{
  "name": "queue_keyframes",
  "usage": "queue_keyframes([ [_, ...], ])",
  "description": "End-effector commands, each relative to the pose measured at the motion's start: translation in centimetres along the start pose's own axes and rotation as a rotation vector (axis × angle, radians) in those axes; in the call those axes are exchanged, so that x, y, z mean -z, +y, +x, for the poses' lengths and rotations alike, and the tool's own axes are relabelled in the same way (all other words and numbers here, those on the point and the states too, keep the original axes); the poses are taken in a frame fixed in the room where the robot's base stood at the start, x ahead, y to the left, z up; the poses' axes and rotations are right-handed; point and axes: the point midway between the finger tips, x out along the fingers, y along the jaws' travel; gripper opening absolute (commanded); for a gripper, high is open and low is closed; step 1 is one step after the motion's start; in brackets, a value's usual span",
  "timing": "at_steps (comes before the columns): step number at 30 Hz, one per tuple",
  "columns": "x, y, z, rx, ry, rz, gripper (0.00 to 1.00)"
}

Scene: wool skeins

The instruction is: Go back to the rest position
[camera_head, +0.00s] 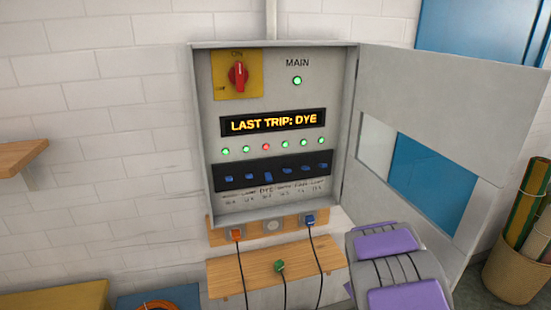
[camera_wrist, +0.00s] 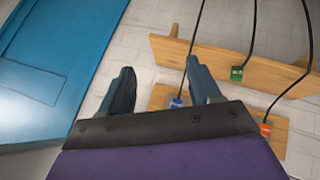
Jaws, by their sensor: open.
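My gripper (camera_wrist: 161,84) shows in the wrist view with its two dark fingers apart and nothing between them. In the head view, my grey and purple arm is at the lower right, in front of the open cabinet door; the fingers cannot be made out there. The grey electrical cabinet (camera_head: 200,130) hangs on the wall, its door (camera_head: 430,105) swung open to the right. Its display (camera_head: 273,123) reads "LAST TRIP: DYE". The third small light is red and the others are green. The third blue switch (camera_head: 268,178) sits lower than its neighbours.
Below the cabinet are an orange plug (camera_head: 236,235), an empty-looking middle socket (camera_head: 271,226) and a blue plug (camera_head: 309,221). A green plug (camera_head: 279,266) lies on a wooden shelf (camera_head: 235,275). A basket of rolls (camera_head: 515,275) stands at right. A blue door (camera_wrist: 55,50) shows in the wrist view.

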Motion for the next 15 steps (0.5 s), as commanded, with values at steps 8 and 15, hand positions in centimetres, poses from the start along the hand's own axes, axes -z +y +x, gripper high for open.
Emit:
queue_keyframes([
  [8,-1.6,2.0,-9.8,-0.049,-0.205,0.137,0.63],
  [15,-4.1,0.1,-18.7,-0.021,-0.37,0.265,0.63],
])
